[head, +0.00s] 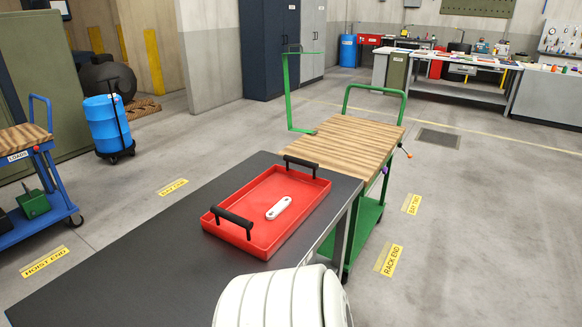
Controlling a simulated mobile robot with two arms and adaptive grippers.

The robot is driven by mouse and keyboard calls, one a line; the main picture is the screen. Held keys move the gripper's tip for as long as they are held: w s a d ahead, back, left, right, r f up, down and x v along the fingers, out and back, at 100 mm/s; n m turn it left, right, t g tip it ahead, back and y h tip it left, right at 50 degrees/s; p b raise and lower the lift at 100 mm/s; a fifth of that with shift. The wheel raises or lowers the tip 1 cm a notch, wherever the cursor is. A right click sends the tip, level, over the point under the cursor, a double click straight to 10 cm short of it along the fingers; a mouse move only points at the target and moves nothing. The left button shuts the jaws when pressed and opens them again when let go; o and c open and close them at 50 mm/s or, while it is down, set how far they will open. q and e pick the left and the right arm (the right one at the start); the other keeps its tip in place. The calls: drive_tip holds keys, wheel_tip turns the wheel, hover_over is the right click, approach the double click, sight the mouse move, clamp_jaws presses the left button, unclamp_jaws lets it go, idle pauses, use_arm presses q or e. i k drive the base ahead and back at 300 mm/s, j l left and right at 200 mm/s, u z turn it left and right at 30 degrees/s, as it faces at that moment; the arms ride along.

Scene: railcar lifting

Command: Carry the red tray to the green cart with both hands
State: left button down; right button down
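The red tray (248,236) lies on the dark table top (120,281) near its far right end. It has a black handle (232,218) at its near left side and another black handle (300,164) at its far side. A small white object (279,208) lies inside the tray. The green cart (369,212) with a striped wooden top (348,140) stands just beyond the table's far end. A white rounded part of my own body shows at the bottom, in front of the table edge. Neither of my grippers is in view.
A blue cart (52,188) and a blue barrel (107,124) on a dolly stand at the left. Workbenches (460,90) and dark cabinets (268,50) line the back. The floor right of the green cart is clear, with yellow labels (389,260).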

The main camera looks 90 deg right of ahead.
sight(348, 143)
drive_tip(key=z, duration=2.55)
drive_tip(key=u, duration=0.45)
drive_tip(key=i+l, duration=0.05)
